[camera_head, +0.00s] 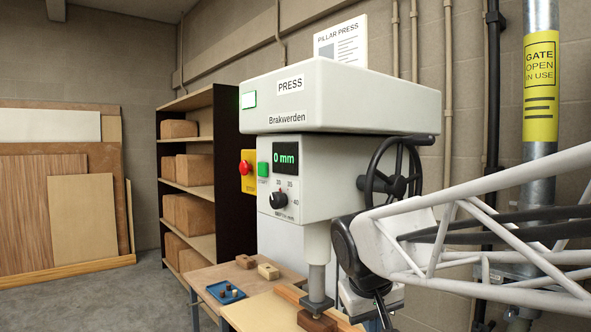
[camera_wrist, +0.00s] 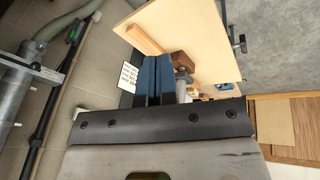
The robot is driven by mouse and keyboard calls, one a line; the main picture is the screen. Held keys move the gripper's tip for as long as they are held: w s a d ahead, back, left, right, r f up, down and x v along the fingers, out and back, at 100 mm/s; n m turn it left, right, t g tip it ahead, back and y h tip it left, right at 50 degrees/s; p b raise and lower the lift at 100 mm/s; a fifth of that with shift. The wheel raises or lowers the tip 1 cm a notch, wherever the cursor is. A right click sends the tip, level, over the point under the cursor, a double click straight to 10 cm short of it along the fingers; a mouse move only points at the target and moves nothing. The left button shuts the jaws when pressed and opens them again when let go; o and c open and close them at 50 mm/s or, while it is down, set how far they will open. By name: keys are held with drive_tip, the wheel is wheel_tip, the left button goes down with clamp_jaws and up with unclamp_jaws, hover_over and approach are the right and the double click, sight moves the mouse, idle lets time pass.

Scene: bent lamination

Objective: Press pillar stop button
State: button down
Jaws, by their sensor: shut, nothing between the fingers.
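The pillar press (camera_head: 330,97) stands in the middle of the head view. Its red stop button (camera_head: 246,168) sits on a yellow plate on the left part of the press front, beside a green button (camera_head: 262,169). Nothing covers the red button. My gripper (camera_wrist: 153,62) shows in the wrist view with its two blue fingers together and nothing between them. In the head view my arm comes in from the right, and its end is low, right of the press ram and well away from the stop button. The stop button is not seen in the wrist view.
The press ram (camera_head: 317,282) stands over a dark wooden block (camera_head: 317,321). A blue tray (camera_head: 225,292) with small pieces and two wooden blocks lie on the table left of it. A black handwheel (camera_head: 393,175) sticks out on the right. Space left of the press front looks clear.

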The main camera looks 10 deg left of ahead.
sight(246, 168)
drive_tip(key=w+a+r+n+t, duration=0.25)
drive_tip(key=w+a+r, duration=0.25)
drive_tip(key=w+a, duration=0.55)
drive_tip(key=w+a+r+n+t, duration=0.1)
drive_tip(key=w+a+r+n, duration=0.2)
drive_tip(key=w+a+r, duration=0.7)
drive_tip(key=w+a+r+n+t, duration=0.1)
drive_tip(key=w+a+r+t, duration=0.1)
drive_tip(key=a, duration=0.5)
drive_tip(key=w+a+r+n+t, duration=0.1)
drive_tip(key=w+a+r+t, duration=0.1)
drive_tip(key=a+r, duration=0.2)
drive_tip(key=w+a+r+n+t, duration=0.2)
drive_tip(key=w+a+r, duration=0.1)
drive_tip(key=a, duration=0.8)
drive_tip(key=shift+r, duration=0.2)
drive_tip(key=shift+w, duration=0.15)
drive_tip(key=w+d, duration=0.6)
